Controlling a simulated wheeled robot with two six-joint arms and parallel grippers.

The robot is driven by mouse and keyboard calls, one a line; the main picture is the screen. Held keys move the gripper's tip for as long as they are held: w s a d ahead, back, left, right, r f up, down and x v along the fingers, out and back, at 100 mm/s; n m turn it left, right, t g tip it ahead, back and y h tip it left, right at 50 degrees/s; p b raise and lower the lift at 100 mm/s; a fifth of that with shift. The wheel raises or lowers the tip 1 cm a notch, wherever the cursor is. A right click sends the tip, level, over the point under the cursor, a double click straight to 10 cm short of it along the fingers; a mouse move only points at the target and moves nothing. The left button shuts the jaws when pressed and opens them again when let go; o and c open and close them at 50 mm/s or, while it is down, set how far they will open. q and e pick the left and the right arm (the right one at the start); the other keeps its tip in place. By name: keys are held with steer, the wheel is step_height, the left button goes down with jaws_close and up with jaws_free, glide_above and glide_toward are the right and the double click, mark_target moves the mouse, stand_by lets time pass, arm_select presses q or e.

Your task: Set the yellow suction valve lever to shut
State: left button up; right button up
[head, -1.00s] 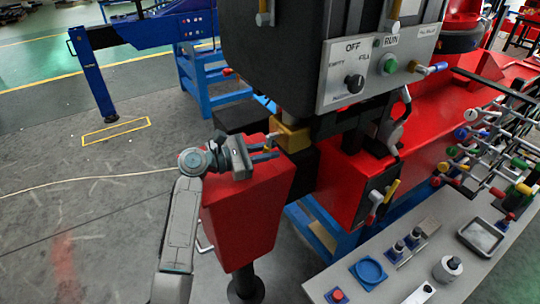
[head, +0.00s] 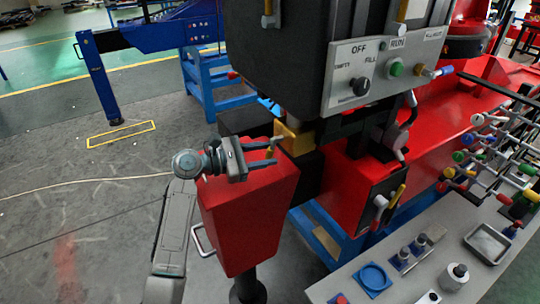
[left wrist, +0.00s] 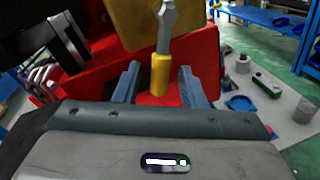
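A yellow valve block (head: 295,138) sits under the dark control box, above the red box. Its lever, a grey stem with a yellow grip (left wrist: 160,75), hangs down in the left wrist view. The valve block fills the top of that view (left wrist: 140,22). My left gripper (head: 273,153) is open beside the valve block, its fingers pointing at it. In the left wrist view the lever's grip lies between the two fingers (left wrist: 160,86), with a gap on both sides. In the head view the lever is small and partly hidden by the fingers. My right gripper is not in view.
The red box (head: 245,215) stands directly beneath the left gripper. The dark control box (head: 300,55) with its switch panel (head: 380,68) hangs close above right. Another yellow-handled lever (head: 397,196) is on the red housing to the right. A grey bench (head: 420,272) with fittings is at lower right.

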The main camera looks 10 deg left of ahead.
arm_select(q)
steer(key=b+v, duration=0.2)
steer(key=v, duration=0.5)
steer(key=shift+a+f+b, duration=0.15)
steer(key=shift+a+b, duration=0.25)
steer(key=shift+s+a+r, duration=0.25)
steer(key=shift+s+a, duration=0.1)
steer(key=shift+a, duration=0.15)
